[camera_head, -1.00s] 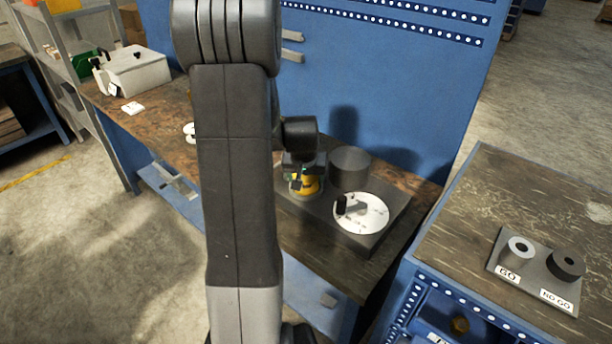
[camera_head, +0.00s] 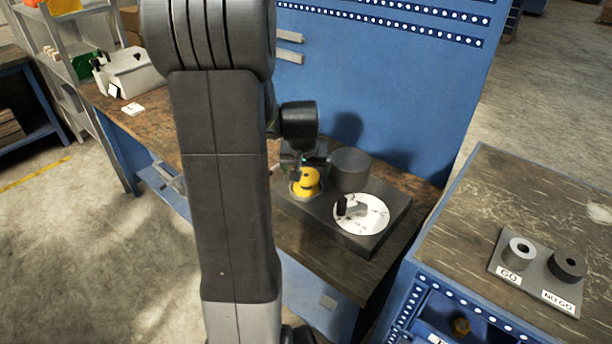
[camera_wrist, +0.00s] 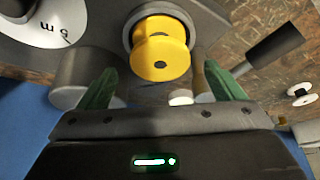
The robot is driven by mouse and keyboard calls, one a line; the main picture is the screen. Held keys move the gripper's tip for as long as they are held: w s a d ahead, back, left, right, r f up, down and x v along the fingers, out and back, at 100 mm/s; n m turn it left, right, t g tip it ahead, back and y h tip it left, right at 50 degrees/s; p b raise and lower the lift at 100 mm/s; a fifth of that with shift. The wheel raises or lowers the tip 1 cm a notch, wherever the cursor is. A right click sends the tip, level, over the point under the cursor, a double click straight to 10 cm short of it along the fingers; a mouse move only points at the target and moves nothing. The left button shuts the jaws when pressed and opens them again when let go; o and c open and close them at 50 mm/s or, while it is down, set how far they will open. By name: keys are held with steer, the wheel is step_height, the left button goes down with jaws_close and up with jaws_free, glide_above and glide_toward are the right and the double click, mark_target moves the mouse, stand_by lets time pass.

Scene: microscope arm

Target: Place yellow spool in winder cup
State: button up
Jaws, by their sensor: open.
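The yellow spool (camera_head: 308,182) stands at the winder cup (camera_head: 304,194) on the dark base plate of the winder. In the wrist view the yellow spool (camera_wrist: 160,50) stands out of the ring of the winder cup (camera_wrist: 188,18); how deep it sits I cannot tell. My gripper (camera_wrist: 169,82) is open, with one green finger to each side and the spool just beyond the fingertips, held by nothing. In the head view my gripper (camera_head: 296,170) is behind the spool and partly hidden.
A grey cylinder (camera_head: 350,169) and a white dial with a black handle (camera_head: 372,216) share the base plate. The wrist view shows a dark rod (camera_wrist: 268,53) and a small white spool (camera_wrist: 299,92). GO and NO GO gauges (camera_head: 540,272) stand on the right bench.

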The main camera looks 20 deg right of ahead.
steer(key=v, duration=0.7)
steer(key=shift+c, duration=0.2)
stand_by(0.9)
